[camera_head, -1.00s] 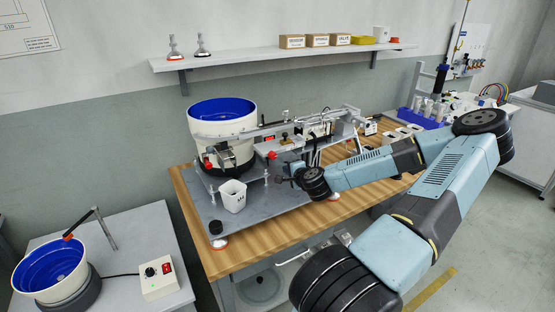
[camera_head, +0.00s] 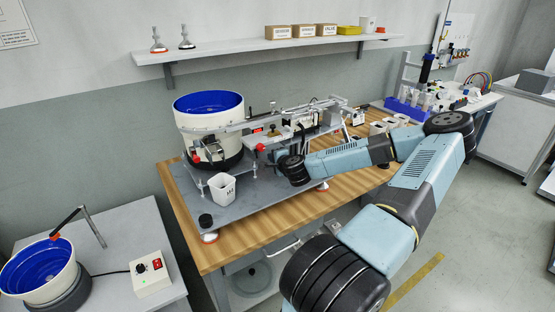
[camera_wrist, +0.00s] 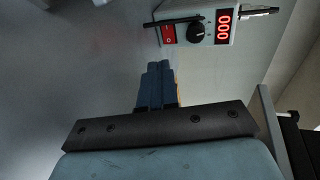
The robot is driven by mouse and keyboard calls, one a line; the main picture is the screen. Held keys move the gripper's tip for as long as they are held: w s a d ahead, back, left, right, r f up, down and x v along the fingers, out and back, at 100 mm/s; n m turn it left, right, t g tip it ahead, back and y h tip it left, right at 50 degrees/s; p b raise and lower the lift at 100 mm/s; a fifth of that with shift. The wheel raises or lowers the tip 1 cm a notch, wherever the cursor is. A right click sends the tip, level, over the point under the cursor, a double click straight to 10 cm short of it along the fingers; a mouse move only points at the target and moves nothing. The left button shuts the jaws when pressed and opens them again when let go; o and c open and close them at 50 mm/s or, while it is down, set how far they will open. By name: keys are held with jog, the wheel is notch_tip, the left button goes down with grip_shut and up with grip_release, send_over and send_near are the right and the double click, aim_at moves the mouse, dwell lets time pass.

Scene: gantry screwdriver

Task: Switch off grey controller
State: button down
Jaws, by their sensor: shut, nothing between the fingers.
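The grey controller (camera_wrist: 208,37) is at the top of the wrist view. It has a red rocker switch (camera_wrist: 169,34) marked I and 0, a black knob (camera_wrist: 196,32) and a lit red display (camera_wrist: 223,26) reading 000. In the head view a small red display (camera_head: 257,130) shows beyond my arm, and most of its housing is hidden. My gripper (camera_wrist: 158,66) is shut and empty, its fingertips pointing toward the switch with a visible gap. In the head view my gripper (camera_head: 279,156) is partly hidden among the machine parts. I cannot tell the switch's position.
A white feeder with a blue bowl (camera_head: 208,103) stands left of my gripper, with a linear rail (camera_head: 270,119) beside it. A white cup (camera_head: 222,189) is on the grey plate. A separate white control box (camera_head: 152,277) stands on the lower-left table. A black rod (camera_wrist: 173,20) crosses near the switch.

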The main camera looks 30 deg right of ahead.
aim_at(265, 156)
jog(key=x, duration=0.5)
jog(key=r+x, duration=0.1)
jog(key=x, duration=0.2)
jog(key=shift+w, duration=0.35)
